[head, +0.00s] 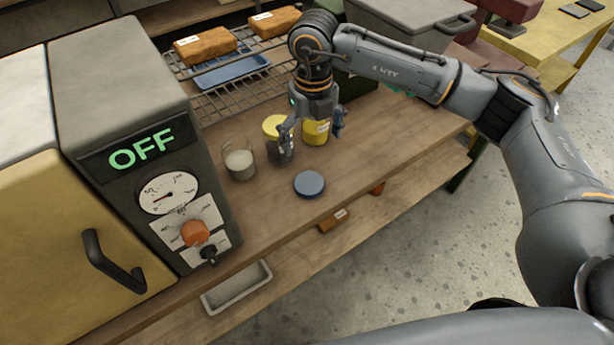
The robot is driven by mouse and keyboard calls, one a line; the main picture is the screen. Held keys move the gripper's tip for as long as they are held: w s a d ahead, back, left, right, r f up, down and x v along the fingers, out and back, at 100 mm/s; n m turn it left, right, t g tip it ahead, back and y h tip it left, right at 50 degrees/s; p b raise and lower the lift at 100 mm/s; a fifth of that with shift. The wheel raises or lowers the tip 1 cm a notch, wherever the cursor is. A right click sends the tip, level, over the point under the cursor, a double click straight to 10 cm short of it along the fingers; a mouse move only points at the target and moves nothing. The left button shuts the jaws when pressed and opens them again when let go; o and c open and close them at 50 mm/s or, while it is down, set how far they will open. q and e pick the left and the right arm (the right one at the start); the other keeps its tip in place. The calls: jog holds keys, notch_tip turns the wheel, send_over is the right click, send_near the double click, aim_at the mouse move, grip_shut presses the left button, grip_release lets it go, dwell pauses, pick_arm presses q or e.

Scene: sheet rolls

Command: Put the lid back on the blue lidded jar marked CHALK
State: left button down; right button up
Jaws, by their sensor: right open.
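A round blue lid (309,183) lies flat on the wooden counter, near its front edge. An open clear glass jar (240,162) with pale contents stands to its left; I cannot read CHALK on it. A dark see-through jar with a yellow top (277,138) and a yellow jar with a pale label (316,132) stand behind the lid. My right gripper (311,129) is open, pointing down among these two jars, with its fingers apart. It partly hides both, and I cannot tell if it touches them. My left gripper is not in view.
A grey oven (133,125) reading OFF stands close on the left. Behind the jars, a wire rack (210,103) carries a blue tray (232,70) and brown loaf-like blocks (205,45). The counter (390,133) right of the lid is clear. A shallow tray (236,288) sits on the lower shelf.

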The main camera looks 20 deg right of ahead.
jog(key=f, duration=0.1)
jog(key=p, duration=0.1)
send_over(311, 183)
notch_tip(311, 183, down, 7)
jog(key=shift+s, duration=0.1)
jog(key=shift+f, duration=0.35)
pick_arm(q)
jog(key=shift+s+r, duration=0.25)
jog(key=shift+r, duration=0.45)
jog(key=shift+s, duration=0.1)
